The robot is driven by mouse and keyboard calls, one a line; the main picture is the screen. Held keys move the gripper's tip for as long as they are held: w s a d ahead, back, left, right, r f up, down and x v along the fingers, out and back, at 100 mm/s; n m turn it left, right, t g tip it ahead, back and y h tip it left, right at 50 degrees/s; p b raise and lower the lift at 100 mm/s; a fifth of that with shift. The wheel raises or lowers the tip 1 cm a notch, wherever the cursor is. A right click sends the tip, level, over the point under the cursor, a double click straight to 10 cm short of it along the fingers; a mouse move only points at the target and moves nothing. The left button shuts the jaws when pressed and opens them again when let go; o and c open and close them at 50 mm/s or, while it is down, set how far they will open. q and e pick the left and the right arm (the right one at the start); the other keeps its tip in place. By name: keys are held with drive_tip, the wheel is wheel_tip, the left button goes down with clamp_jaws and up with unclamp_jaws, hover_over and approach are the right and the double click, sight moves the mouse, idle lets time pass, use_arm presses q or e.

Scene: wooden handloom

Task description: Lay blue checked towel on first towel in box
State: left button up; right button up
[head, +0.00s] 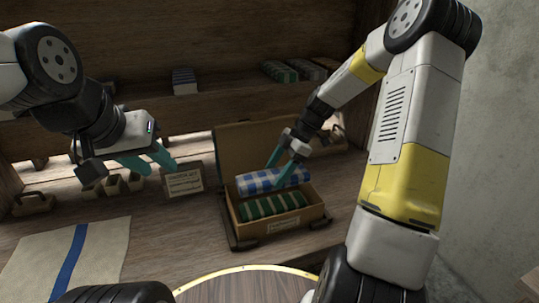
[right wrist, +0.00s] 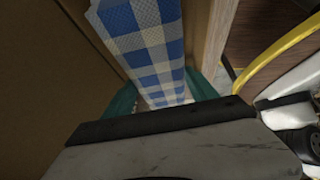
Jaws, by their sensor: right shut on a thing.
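The blue and white checked towel (head: 262,182) is a folded roll at the back of the open box (head: 283,221). My right gripper (head: 284,165) is shut on it, with teal fingers either side of the cloth. The towel also shows in the right wrist view (right wrist: 150,45), between the fingers. A green striped towel (head: 270,205) lies in the box in front of the checked one. I cannot tell whether the checked towel touches it or the box floor. My left gripper (head: 152,162) is left of the box, with teal fingers apart and nothing seen between them.
The box lid (head: 240,150) stands open behind the box. A small sign (head: 184,182) stands left of it. A cream cloth with a blue stripe (head: 75,255) lies at front left. Folded towels (head: 280,71) sit on the shelf behind. The tabletop between cloth and box is clear.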

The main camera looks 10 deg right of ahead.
drive_tip(key=shift+f, duration=4)
drive_tip(key=o, duration=1.5)
drive_tip(key=shift+d, duration=0.1)
drive_tip(key=v, duration=0.7)
drive_tip(key=shift+d+r, duration=0.15)
drive_tip(key=shift+r, duration=0.2)
